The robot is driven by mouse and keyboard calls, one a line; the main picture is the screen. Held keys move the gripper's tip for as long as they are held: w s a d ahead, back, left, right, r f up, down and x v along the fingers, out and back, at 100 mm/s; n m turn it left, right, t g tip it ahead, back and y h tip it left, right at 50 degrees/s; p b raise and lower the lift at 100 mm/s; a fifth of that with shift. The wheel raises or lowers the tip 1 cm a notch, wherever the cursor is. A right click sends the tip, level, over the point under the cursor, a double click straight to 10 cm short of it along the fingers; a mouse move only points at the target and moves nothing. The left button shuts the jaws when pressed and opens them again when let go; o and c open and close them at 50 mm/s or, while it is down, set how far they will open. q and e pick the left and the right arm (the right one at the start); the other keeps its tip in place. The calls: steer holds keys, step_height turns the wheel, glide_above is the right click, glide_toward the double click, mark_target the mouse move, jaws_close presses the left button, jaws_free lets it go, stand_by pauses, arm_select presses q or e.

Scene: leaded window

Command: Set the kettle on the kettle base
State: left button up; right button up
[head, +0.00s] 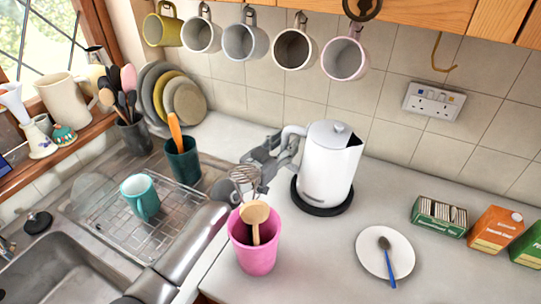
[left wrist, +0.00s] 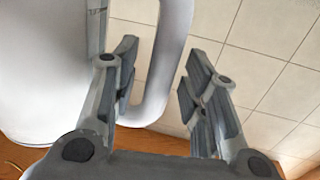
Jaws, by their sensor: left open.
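The white kettle (head: 328,168) is upright, with its dark spout to the right and its handle (head: 294,131) to the left. It appears to stand on the round black kettle base (head: 322,209), whose rim shows around its bottom. My left gripper (head: 280,148) is at the handle side of the kettle. In the left wrist view my left gripper (left wrist: 161,55) is open, with the white handle (left wrist: 164,75) between its two fingers and visible gaps at the sides. The kettle body (left wrist: 45,75) fills the left of that view. My right gripper is not in view.
A pink pot (head: 254,255) with a whisk and wooden spoon stands close to my left forearm. A green utensil pot (head: 183,168) and drying rack (head: 110,215) are left. A white plate (head: 372,262) with a spoon and several boxes are right. Mugs (head: 292,50) hang above.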

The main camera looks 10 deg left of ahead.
arm_select(q)
steer(key=b+v, duration=0.1)
steer(key=v, duration=1)
steer(key=shift+s+a, duration=0.2)
steer(key=shift+s, duration=0.15)
